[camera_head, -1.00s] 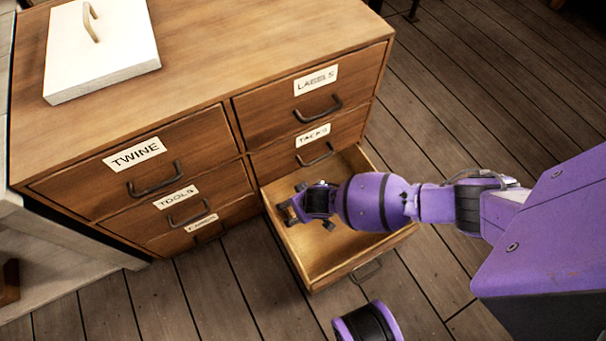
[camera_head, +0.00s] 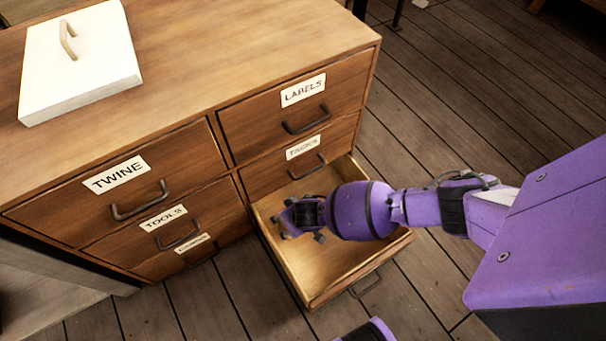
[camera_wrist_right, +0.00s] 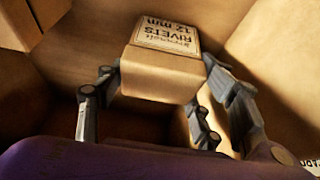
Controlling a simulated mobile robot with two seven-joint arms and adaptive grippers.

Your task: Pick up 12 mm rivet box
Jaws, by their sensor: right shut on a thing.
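The rivet box (camera_wrist_right: 160,75) is a small tan carton with a printed label reading "RIVETS 12 mm" in the right wrist view. The label appears upside down there. My right gripper (camera_wrist_right: 165,95) is shut on the box, with fingers on either side of it. In the head view my right gripper (camera_head: 303,218) is inside the open bottom right drawer (camera_head: 330,275), towards its left side. The box is hidden there behind the gripper and wrist. I cannot tell whether the box touches the drawer floor. My left gripper is not in view.
The wooden cabinet (camera_head: 250,45) has closed drawers labelled TWINE, TOOLS, LABELS and TACKS above and beside the open one. A white slab with a handle (camera_head: 80,75) lies on top. Plank floor (camera_head: 450,110) is clear to the right.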

